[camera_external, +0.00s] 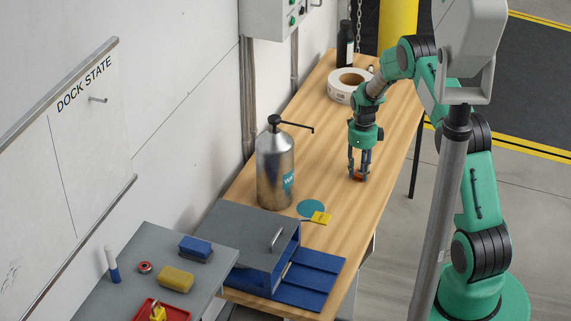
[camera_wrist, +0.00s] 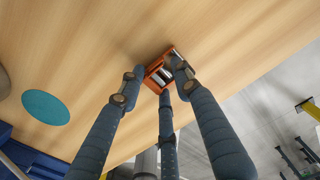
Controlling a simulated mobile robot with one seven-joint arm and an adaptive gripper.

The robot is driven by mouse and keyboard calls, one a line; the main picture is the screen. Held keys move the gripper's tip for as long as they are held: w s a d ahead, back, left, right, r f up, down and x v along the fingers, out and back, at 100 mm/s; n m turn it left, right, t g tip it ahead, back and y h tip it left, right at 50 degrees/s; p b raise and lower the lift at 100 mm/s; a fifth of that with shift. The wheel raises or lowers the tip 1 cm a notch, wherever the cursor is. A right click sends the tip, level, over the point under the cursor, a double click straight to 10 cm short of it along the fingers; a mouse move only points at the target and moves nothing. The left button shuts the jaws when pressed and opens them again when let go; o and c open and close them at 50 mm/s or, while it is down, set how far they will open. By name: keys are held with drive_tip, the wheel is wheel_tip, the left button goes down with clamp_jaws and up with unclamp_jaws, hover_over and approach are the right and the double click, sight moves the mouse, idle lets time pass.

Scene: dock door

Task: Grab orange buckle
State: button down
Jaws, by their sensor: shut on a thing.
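The orange buckle (camera_wrist: 153,72) lies on the wooden table, near its right edge, with a metallic middle part showing in the wrist view. It also shows in the external view (camera_external: 359,176) as a small orange patch low between my fingers. My gripper (camera_external: 358,176) points straight down at the tabletop and is shut on the buckle. In the wrist view my gripper (camera_wrist: 160,80) has three dark fingers, with their tips around the buckle. The fingertips hide parts of its sides.
A metal pump bottle (camera_external: 275,170), a teal disc (camera_external: 311,208) and a yellow tag (camera_external: 321,218) are to the left. A blue drawer unit (camera_external: 262,246) stands at the front. A white tape roll (camera_external: 346,87) and a dark bottle (camera_external: 345,46) stand behind. The wood around the buckle is clear.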

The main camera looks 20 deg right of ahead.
sight(360, 172)
drive_tip(key=shift+r, duration=0.2)
drive_tip(key=shift+r, duration=0.5)
wheel_tip(360, 172, up, 2)
drive_tip(key=shift+r+p, duration=0.1)
drive_tip(key=shift+p, duration=0.4)
drive_tip(key=s, duration=0.5)
drive_tip(key=s+a+r+p, duration=0.1)
drive_tip(key=s, duration=0.4)
drive_tip(key=s+a+p, duration=0.1)
drive_tip(key=s, duration=0.5)
drive_tip(key=shift+r, duration=0.25)
